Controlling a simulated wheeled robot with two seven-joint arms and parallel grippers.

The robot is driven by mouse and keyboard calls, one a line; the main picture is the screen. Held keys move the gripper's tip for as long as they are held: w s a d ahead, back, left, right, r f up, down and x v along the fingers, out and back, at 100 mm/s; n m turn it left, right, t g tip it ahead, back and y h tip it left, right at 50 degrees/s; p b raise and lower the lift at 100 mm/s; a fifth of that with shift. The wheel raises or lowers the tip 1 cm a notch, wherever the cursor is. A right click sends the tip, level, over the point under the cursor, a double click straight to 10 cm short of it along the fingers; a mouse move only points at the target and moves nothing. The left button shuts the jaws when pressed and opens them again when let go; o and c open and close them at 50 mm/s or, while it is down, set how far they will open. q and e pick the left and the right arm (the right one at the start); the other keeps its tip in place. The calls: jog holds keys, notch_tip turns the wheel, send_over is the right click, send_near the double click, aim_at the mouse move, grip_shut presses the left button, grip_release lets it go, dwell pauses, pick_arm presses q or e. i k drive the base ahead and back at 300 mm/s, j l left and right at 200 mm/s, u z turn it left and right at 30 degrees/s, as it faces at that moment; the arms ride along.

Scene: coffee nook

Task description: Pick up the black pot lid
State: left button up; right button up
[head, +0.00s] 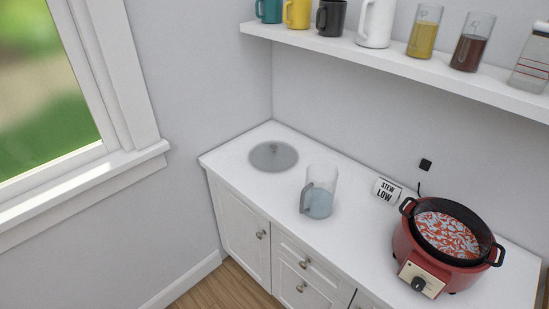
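A round, flat grey lid (262,159) that looks like translucent glass lies on the white counter near the back left corner. A small knob stands at its middle. It looks grey rather than black, and no other lid is in view. A red pot (408,246) with a black rim and black side handles stands uncovered at the right of the counter. Red and white contents (447,234) show inside it, and a dial is on its front. Neither of my grippers is in view.
A "STEW LOW" card (386,191) stands behind, near a black wall plug (426,164). A wall shelf (400,68) with mugs and jars hangs above the counter (240,187). A window is at left.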

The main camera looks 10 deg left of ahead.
aim_at(272, 156)
jog(key=i+j+z, duration=0.15)
jog(key=j, duration=0.2)
jog(key=i+j+z, duration=0.1)
jog(key=i+j, duration=0.15)
jog(key=i+j+z, duration=0.15)
jog(key=j, duration=0.3)
jog(key=i+j+z, duration=0.15)
jog(key=j, duration=0.25)
